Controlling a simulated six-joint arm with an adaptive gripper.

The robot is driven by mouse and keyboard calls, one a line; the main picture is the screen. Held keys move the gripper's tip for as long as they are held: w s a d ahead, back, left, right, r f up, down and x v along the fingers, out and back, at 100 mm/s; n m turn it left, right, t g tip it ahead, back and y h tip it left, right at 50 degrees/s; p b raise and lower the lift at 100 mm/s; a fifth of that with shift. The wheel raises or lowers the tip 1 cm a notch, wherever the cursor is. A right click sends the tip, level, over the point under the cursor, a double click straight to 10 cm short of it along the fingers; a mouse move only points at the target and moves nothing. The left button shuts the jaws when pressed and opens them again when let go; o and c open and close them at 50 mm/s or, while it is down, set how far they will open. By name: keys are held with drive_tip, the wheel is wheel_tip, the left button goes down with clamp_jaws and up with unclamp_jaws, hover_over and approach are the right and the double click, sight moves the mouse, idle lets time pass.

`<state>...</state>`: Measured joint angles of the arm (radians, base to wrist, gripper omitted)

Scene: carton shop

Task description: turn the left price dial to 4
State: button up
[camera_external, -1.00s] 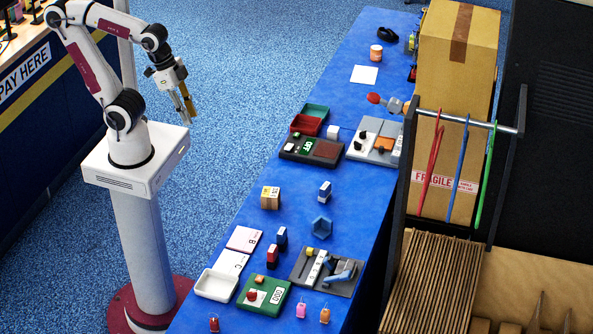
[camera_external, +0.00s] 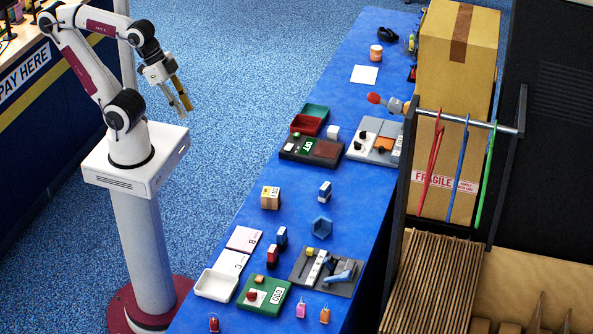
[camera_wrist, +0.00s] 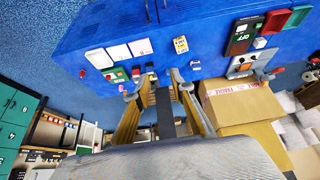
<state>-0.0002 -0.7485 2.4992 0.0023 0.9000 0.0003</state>
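My gripper (camera_external: 182,100) hangs over the floor left of the blue table, far from every panel on it. Its two fingers stand apart with nothing between them; they also show in the wrist view (camera_wrist: 153,84). A grey and white panel (camera_external: 375,141) at the table's right edge carries small dark round knobs and an orange part; it also shows in the wrist view (camera_wrist: 242,64). Any numbers there are too small to read. A second dark grey board (camera_external: 300,266) nearer the front holds a white strip and a blue-grey tool. I cannot tell for certain where the left price dial is.
A black panel with a green OFF display (camera_external: 308,146) and a green counter board (camera_external: 263,296) lie on the table. A wooden block (camera_external: 270,198) stands mid-table. A large carton (camera_external: 455,90) and a rail with coloured hangers (camera_external: 470,119) rise along the right side.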

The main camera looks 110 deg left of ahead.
drive_tip(key=w+a+f+m+g+y, duration=0.2)
drive_tip(key=w+a+m+y, duration=0.35)
drive_tip(key=w+a, duration=0.85)
drive_tip(key=w+a+f+m+g+y, duration=0.15)
drive_tip(key=w+a+m+y, duration=0.65)
drive_tip(key=a, duration=1.1)
drive_tip(key=w+a+f+m+t, duration=0.2)
drive_tip(key=w+a+f+m, duration=0.2)
drive_tip(key=w+a+f, duration=0.65)
drive_tip(key=m+t+h, duration=0.2)
drive_tip(key=m+t, duration=0.1)
drive_tip(key=m, duration=0.4)
approach(360, 133)
drive_tip(key=shift+w+a+f+n, duration=0.1)
drive_tip(key=shift+w+a+n, duration=0.15)
drive_tip(key=shift+w+a, duration=0.55)
drive_tip(key=shift+a+g, duration=0.2)
drive_tip(key=shift+g, duration=0.05)
drive_tip(key=shift+x, duration=3.7)
clamp_jaws()
